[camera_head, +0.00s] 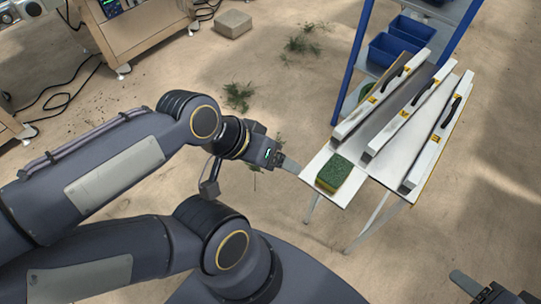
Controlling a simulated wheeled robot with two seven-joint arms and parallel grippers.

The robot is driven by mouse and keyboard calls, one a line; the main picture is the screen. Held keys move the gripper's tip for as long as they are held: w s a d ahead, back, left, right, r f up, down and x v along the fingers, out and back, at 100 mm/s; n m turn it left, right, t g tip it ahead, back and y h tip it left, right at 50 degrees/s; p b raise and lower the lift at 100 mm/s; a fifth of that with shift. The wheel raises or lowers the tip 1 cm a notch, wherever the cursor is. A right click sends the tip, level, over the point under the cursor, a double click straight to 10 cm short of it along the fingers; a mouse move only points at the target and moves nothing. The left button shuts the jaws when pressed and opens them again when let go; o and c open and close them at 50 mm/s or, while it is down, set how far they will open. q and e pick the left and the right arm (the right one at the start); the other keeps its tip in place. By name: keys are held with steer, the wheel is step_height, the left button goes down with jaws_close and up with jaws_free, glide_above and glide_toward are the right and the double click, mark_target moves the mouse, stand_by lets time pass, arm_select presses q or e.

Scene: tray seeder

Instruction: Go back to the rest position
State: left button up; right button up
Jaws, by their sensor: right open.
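My left arm comes in from the left, and its gripper (283,162) is beside the left corner of the white table (341,192), near the green-and-yellow sponge (334,174). It is seen edge-on, so its jaw opening is hidden; nothing shows held in it. I cannot tell whether its tip is above the table or just beside it. My right gripper (490,290) is at the bottom right edge, partly cut off, open and empty, over the floor and apart from the table.
White bars with black handles and yellow labels (405,115) lie on the table. A blue rack with blue bins (388,50) stands behind. A bench (140,30) is at upper left, with cables, a grey block (233,24) and grass clumps (238,96) on the floor. Floor at right is clear.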

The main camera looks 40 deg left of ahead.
arm_select(q)
step_height(320, 180, up, 7)
steer(key=p, duration=0.6)
steer(key=shift+p, duration=0.4)
arm_select(e)
step_height(320, 180, up, 7)
arm_select(q)
steer(key=shift+f, duration=0.1)
steer(key=shift+c, duration=0.2)
arm_select(e)
steer(key=shift+f, duration=0.1)
steer(key=shift+c, duration=0.2)
